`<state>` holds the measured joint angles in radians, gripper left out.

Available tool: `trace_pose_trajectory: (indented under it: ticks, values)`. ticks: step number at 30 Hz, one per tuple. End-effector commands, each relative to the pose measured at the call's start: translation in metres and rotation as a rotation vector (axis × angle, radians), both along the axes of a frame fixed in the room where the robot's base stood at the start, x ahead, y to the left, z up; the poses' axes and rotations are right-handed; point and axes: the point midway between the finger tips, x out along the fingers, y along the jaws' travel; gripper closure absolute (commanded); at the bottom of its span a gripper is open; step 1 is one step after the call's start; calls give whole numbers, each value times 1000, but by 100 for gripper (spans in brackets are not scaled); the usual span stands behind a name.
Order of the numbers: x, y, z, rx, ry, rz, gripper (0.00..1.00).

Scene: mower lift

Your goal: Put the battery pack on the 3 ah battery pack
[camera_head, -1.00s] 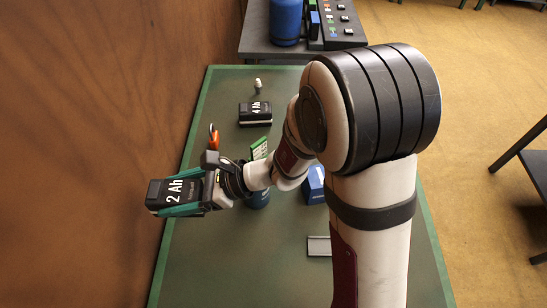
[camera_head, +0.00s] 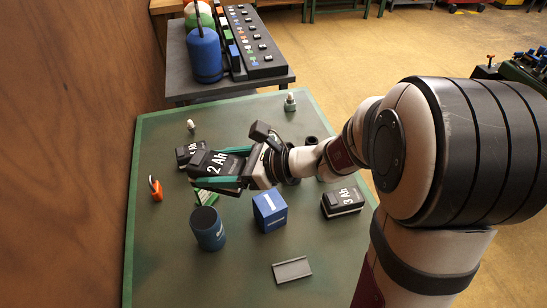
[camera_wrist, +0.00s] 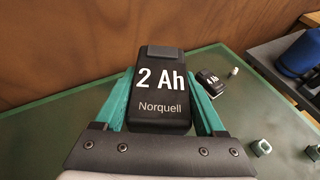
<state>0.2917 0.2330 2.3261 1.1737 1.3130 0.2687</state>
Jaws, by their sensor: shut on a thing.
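My gripper (camera_head: 217,168) is shut on a black battery pack marked 2 Ah (camera_head: 208,160), its green fingers along the pack's sides. The pack is held above the left part of the green table, in front of the 4 Ah pack. In the wrist view the 2 Ah pack (camera_wrist: 160,85) sits between both fingers, label facing the camera. The 3 Ah battery pack (camera_head: 343,201) lies on the table at the right, label up, apart from my gripper and with nothing on it. It is not seen in the wrist view.
A blue box (camera_head: 270,212) and a dark blue can (camera_head: 208,228) stand in mid-table. The 4 Ah pack (camera_head: 187,152) is partly hidden behind the held pack. An orange padlock (camera_head: 155,188) is at left, a grey tray (camera_head: 292,270) in front. A wooden wall (camera_head: 60,150) borders the left.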

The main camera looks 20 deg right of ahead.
Motion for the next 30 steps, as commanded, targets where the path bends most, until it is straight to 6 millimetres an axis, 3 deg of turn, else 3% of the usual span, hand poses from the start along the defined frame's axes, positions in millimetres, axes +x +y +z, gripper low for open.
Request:
trace_pose_trajectory:
  ticks: [1,5,9,12,15,21,26,30]
  values:
    - [7,-35,0,1,-1,-92,100]
    - [7,-129,0,1,0,-336,100]
    - [-16,-222,0,3,0,-586,100]
    - [-40,-271,0,2,0,-730,100]
    - [-62,-306,0,1,-2,-838,100]
    - [-96,-345,0,1,-2,-976,100]
    - [-115,-364,-2,3,0,-1048,100]
    - [-113,-362,-26,7,2,-1042,100]
